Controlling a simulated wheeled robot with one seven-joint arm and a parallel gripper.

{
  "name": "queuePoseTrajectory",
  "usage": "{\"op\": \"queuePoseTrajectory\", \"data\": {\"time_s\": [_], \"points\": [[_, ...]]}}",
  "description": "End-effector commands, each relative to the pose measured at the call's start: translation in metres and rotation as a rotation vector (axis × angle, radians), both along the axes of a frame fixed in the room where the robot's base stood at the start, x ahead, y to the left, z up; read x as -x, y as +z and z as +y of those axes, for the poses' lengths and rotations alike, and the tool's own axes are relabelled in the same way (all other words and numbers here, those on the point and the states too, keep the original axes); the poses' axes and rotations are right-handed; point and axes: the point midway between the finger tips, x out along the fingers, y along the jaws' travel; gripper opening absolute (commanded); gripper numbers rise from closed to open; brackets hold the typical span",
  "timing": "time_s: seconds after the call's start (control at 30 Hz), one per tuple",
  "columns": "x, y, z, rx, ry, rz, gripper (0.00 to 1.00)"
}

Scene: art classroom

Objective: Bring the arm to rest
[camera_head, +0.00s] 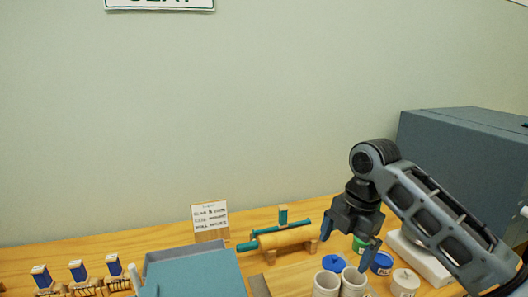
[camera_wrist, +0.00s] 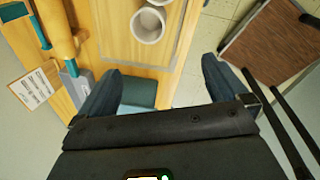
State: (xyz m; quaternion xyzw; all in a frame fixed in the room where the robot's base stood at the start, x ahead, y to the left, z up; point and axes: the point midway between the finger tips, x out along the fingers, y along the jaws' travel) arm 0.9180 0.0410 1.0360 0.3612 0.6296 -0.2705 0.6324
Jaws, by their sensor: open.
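My gripper (camera_head: 352,238) is at the end of my arm, which reaches in from the right in the head view. It points down above the right part of the wooden table (camera_head: 120,262), and its two blue fingertips are apart. In the wrist view my gripper (camera_wrist: 160,88) shows its fingers spread wide, with nothing held between them. Pale cups (camera_head: 326,284) stand below the gripper in the head view, and they show past the fingers in the wrist view (camera_wrist: 148,25).
Paint jars (camera_head: 381,263) sit near the gripper. A large grey box (camera_head: 455,150) stands behind my arm.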

Motion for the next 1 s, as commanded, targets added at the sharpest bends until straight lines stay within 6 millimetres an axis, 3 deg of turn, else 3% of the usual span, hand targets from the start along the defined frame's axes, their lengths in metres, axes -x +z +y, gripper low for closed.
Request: {"op": "queuePoseTrajectory", "data": {"time_s": [0.33,0.6,0.8,1.0], "points": [[0.019,-0.057,0.070,-0.220,-0.145,-0.070,1.00],[0.057,-0.112,0.144,-0.528,-0.429,-0.123,1.00],[0.093,-0.143,0.173,-0.736,-0.687,-0.138,1.00],[0.137,-0.170,0.178,-0.903,-0.959,-0.145,1.00]]}}
